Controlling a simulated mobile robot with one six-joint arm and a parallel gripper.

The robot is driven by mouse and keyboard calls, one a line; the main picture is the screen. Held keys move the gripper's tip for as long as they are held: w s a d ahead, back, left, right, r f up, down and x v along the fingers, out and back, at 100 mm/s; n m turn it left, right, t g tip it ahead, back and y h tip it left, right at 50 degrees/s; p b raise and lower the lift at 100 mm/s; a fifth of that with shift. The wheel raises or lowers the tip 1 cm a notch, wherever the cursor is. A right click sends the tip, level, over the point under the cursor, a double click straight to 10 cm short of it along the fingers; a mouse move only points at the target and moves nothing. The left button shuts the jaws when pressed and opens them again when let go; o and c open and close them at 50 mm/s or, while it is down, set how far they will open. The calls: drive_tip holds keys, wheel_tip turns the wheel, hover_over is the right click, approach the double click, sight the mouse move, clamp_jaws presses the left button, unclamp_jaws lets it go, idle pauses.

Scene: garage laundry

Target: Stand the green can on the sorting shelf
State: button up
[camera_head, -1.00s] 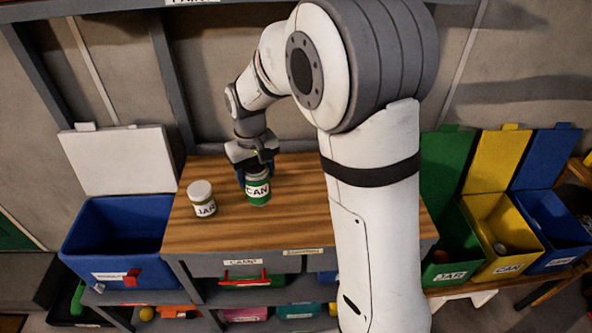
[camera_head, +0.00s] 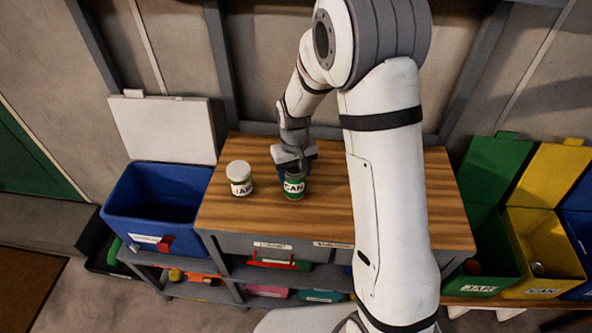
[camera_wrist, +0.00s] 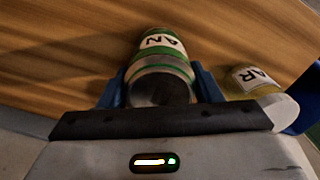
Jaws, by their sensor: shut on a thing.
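The green can (camera_head: 294,188) has a white label reading CAN and stands upright on the wooden top of the sorting shelf (camera_head: 400,185), in the head view. My gripper (camera_head: 294,165) is shut on it, coming from behind and above. In the wrist view the green can (camera_wrist: 161,62) sits between the blue fingers of my gripper (camera_wrist: 160,88). Whether its base touches the wood is hard to tell.
A jar (camera_head: 240,180) with a white lid stands just left of the can. A blue open bin (camera_head: 150,205) is at the left. Green (camera_head: 490,255) and yellow (camera_head: 545,245) lidded bins stand at the right. Bare wood lies in front of the jar.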

drive_tip(key=shift+f, duration=0.25)
drive_tip(key=o, duration=0.9)
drive_tip(key=shift+o, duration=0.2)
wheel_tip(320, 180, up, 12)
drive_tip(key=shift+f+b, duration=0.15)
drive_tip(key=shift+b, duration=0.85)
drive_tip(key=s+d+r+m+t, duration=0.1)
drive_tip(key=s+d+r, duration=0.2)
drive_tip(key=s, duration=0.4)
drive_tip(key=s+d+r+m+t, duration=0.1)
drive_tip(key=s+d+r, duration=0.1)
drive_tip(key=s+d, duration=0.2)
drive_tip(key=s+d+r+m+t, duration=0.1)
drive_tip(key=s+d+r, duration=0.2)
drive_tip(key=s, duration=0.8)
drive_tip(key=shift+d+r+t, duration=0.2)
drive_tip(key=shift+r+t, duration=0.1)
drive_tip(key=shift+r, duration=0.05)
drive_tip(key=shift+w, duration=0.1)
